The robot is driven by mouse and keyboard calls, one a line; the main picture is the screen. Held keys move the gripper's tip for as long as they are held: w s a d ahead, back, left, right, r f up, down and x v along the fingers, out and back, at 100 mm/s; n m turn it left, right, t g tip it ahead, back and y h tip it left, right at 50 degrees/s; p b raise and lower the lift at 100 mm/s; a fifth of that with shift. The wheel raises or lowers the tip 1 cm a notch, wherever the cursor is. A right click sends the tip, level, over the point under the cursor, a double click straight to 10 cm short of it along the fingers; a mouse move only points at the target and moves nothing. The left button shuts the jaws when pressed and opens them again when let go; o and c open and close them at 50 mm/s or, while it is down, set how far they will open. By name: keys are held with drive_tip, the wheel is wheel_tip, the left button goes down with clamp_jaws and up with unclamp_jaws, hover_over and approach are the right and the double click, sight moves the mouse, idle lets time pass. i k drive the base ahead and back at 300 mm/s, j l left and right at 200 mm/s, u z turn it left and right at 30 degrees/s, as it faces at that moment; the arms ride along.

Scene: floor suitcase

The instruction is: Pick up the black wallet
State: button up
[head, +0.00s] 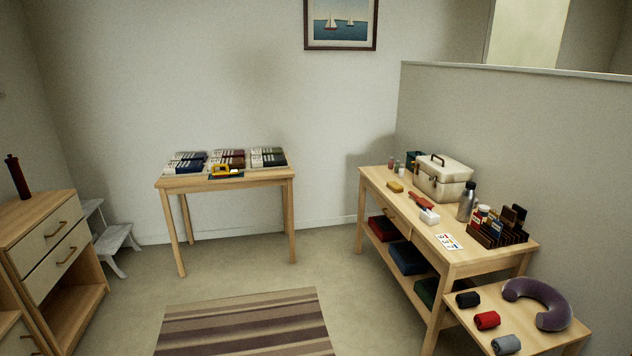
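I cannot pick out a black wallet with certainty. A dark rack (496,236) on the right-hand wooden table holds several flat upright items in brown, red and black. Some may be wallets, but they are too small and overlapping to tell apart. A black rolled item (467,299) lies on the low table at the lower right, behind a red roll (487,320) and a grey roll (506,345). It looks like rolled cloth. My gripper is not in view.
The right-hand table (465,262) also bears a cream case (443,179), a metal bottle (467,202) and a number card (449,241). A purple neck pillow (540,302) lies on the low table (452,312). A striped rug (245,325) covers open floor.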

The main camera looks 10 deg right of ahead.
sight(521, 215)
drive_tip(key=i+z, duration=0.1)
drive_tip(key=i, duration=0.85)
drive_tip(key=i+j, duration=0.2)
drive_tip(key=i, duration=0.7)
drive_tip(key=i+j+z, duration=0.1)
drive_tip(key=i+z, duration=0.4)
drive_tip(key=i+j+z, duration=0.25)
drive_tip(key=z, duration=0.2)
drive_tip(key=i+j+z, duration=0.75)
drive_tip(key=j+z, duration=0.25)
drive_tip(key=l, duration=0.1)
